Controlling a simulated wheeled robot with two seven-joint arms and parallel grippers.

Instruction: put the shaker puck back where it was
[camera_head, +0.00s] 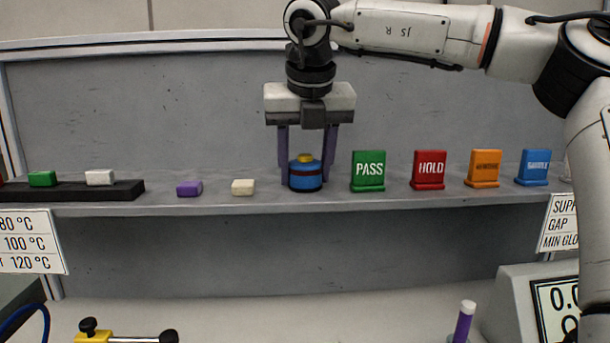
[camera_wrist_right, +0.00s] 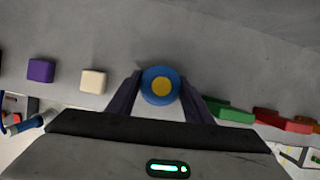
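The shaker puck (camera_head: 305,178) is a short blue cylinder with a dark band and a yellow knob on top. It stands upright on the grey shelf, left of the green PASS sign. My right gripper (camera_head: 306,172) points straight down over it, with one purple finger at each side, close against the puck's sides. In the right wrist view the puck (camera_wrist_right: 160,86) sits between the fingertips with no clear gap. My left gripper is not in view.
Green PASS (camera_head: 368,172), red HOLD (camera_head: 430,170), orange (camera_head: 484,169) and blue (camera_head: 533,168) signs stand to the right. Cream (camera_head: 243,187) and purple (camera_head: 189,188) blocks lie to the left, before a black rack (camera_head: 125,190). The shelf's front edge (camera_head: 220,210) is close.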

